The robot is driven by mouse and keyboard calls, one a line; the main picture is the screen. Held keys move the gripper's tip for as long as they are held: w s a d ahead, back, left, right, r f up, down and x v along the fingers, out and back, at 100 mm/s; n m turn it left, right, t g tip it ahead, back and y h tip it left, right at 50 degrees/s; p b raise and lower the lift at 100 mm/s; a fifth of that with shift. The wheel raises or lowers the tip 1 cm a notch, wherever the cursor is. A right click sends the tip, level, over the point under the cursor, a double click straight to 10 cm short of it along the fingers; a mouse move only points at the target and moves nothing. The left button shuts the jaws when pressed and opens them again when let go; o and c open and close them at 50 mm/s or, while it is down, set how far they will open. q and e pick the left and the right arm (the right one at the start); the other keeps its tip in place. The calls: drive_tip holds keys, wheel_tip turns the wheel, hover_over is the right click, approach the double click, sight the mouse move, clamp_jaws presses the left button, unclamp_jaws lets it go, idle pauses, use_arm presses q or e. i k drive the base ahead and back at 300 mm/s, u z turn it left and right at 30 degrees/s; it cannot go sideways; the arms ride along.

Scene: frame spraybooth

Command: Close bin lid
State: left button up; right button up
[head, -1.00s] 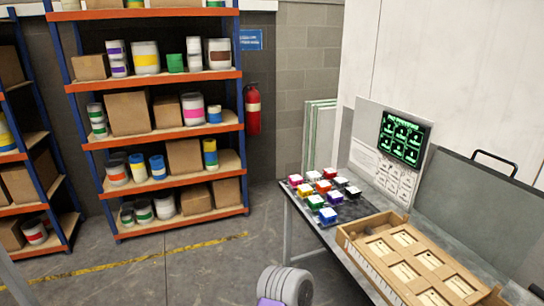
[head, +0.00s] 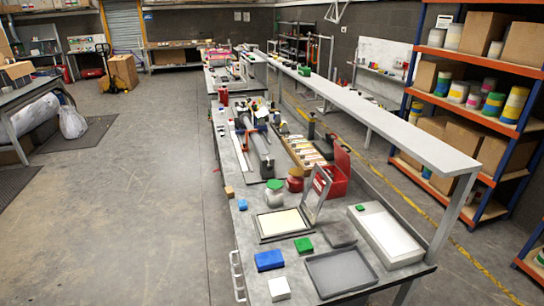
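A red bin (head: 338,183) stands on the long grey workbench, near its right side. A red panel at its back (head: 342,157) stands up steeply and looks like its lid, raised. A tilted grey frame (head: 317,192) stands in front and hides part of the bin's left side. The bin's inside is too small to make out. Neither of my grippers is in view.
The workbench (head: 248,262) holds a cream-filled tray (head: 282,224), an empty grey tray (head: 341,272), a white-topped box (head: 389,234) and a blue block (head: 269,260). A raised shelf (head: 400,128) runs along its right side. Open floor (head: 150,210) lies to the left.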

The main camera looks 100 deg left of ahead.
sight(342, 158)
drive_tip(key=u, duration=0.35)
drive_tip(key=i, duration=3.25)
drive_tip(key=u, duration=3.9)
